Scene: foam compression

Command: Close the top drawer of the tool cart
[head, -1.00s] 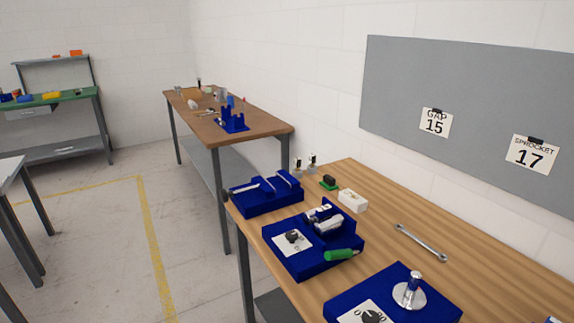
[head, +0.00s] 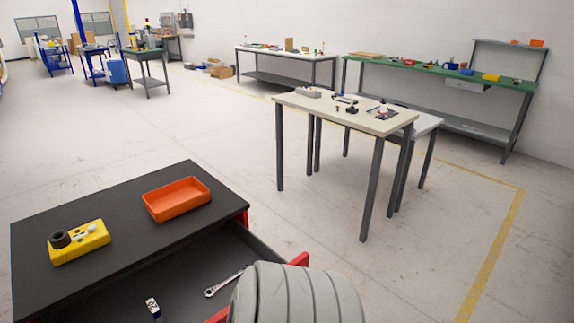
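The tool cart (head: 120,215) stands at the lower left of the head view, with a dark top and red sides. Its top drawer (head: 190,280) is pulled open. A wrench (head: 226,281) and a small item with a white label (head: 153,308) lie in the drawer. A red edge of the drawer front (head: 300,259) shows beside a grey ribbed rounded part of my own arm, which hides much of the drawer front. Neither gripper's fingers can be seen.
An orange tray (head: 177,198) and a yellow block with a black ring (head: 79,243) rest on the cart top. A cream table (head: 345,113) with small parts stands beyond, and a green bench (head: 440,73) is behind it. Open floor lies between cart and tables.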

